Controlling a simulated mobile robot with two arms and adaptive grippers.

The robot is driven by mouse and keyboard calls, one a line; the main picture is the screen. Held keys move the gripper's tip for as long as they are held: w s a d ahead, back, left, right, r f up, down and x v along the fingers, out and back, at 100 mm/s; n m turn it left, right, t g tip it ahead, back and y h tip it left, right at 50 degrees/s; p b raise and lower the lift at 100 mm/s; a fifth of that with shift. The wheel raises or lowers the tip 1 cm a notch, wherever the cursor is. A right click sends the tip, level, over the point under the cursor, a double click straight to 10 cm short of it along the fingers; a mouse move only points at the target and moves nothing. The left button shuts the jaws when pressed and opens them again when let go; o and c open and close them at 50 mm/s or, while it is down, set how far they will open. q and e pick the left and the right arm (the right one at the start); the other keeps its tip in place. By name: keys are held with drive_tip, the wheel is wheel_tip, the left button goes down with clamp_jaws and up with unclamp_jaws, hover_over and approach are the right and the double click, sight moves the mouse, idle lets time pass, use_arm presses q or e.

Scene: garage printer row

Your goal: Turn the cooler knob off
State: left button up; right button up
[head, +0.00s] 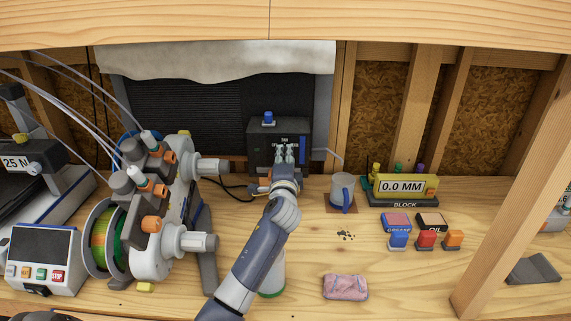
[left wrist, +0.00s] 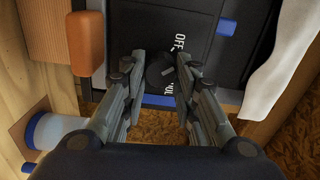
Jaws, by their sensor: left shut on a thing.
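The cooler (head: 262,130) is a dark box at the back of the bench, in front of a black ribbed panel, with a blue button on top. Its round dark knob (left wrist: 160,70) shows in the left wrist view, beside white lettering that includes OFF. My left gripper (head: 285,155) reaches the cooler's front. Its two fingers (left wrist: 157,72) are closed on the knob from both sides. The gripper hides the knob in the head view. I cannot tell clearly where the knob points. My right gripper is not in view.
A spool machine (head: 165,225) stands close on the left of my arm. A mug (head: 342,190) stands right of the gripper. A block gauge (head: 400,187), coloured blocks and a pink cloth (head: 345,287) lie further right. A wooden post (head: 515,190) crosses the right side.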

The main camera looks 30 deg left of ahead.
use_arm(q)
drive_tip(key=shift+f+n+b, duration=0.1)
drive_tip(key=shift+n+b, duration=0.75)
drive_tip(key=shift+n, duration=1.35)
drive_tip(key=o, duration=1.1)
drive_tip(key=shift+c, duration=0.2)
drive_tip(key=shift+s, duration=0.1)
drive_tip(key=v, duration=1.2)
drive_tip(key=shift+a, duration=0.1)
